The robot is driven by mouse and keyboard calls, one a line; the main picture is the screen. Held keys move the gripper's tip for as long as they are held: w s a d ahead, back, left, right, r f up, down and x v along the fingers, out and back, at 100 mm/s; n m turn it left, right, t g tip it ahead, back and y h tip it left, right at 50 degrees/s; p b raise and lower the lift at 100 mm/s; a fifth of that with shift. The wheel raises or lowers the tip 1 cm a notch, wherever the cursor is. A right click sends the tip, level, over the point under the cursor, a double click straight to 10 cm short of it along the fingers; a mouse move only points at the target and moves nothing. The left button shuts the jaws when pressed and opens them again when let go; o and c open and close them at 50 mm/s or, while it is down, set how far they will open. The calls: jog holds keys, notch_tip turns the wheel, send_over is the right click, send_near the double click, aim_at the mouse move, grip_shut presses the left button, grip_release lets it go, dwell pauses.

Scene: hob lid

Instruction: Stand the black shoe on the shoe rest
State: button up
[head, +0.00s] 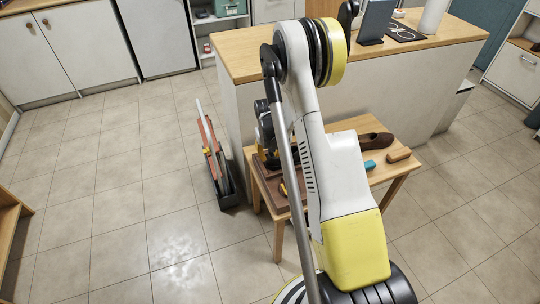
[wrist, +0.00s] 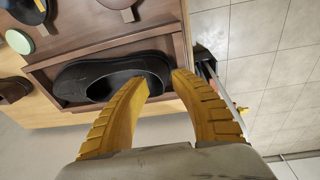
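The black shoe (wrist: 82,77) lies flat, sole down, in a brown wooden tray (wrist: 165,17). Its toe points left and its heel points right in the wrist view. My gripper (wrist: 163,83) has one yellow fingertip in the shoe's opening and the other just outside the heel. The narrow gap between the fingertips seems filled by the heel wall, so the gripper looks shut on it. The fingers hide part of the opening and heel. In the head view my arm covers the shoe and much of the tray. I cannot clearly make out the shoe rest.
A wooden table (head: 395,171) carries the tray, a brown shoe (head: 373,142), a blue item (head: 370,165) and a brown block (head: 399,155). A green disc (wrist: 18,42) lies near the tray. A counter (head: 235,66) stands behind.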

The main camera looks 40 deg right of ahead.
jog(key=s+a+r+n+t+p, duration=0.1)
jog(key=s+a+r, duration=0.3)
jog(key=r, duration=0.6)
jog(key=s+a+r+t+p, duration=0.15)
jog(key=a+r, duration=0.35)
jog(key=r, duration=0.6)
jog(key=s+a+r+n+p, duration=0.1)
jog(key=s+a+r+p, duration=0.3)
jog(key=r, duration=0.6)
jog(key=s+a+r+n+t+y+b, duration=0.1)
jog(key=s+a+r, duration=0.4)
jog(key=s+a, duration=0.5)
jog(key=s+t+b, duration=0.1)
jog(key=s+t, duration=0.1)
jog(key=s, duration=0.1)
jog(key=shift+a, duration=0.2)
jog(key=shift+t, duration=0.25)
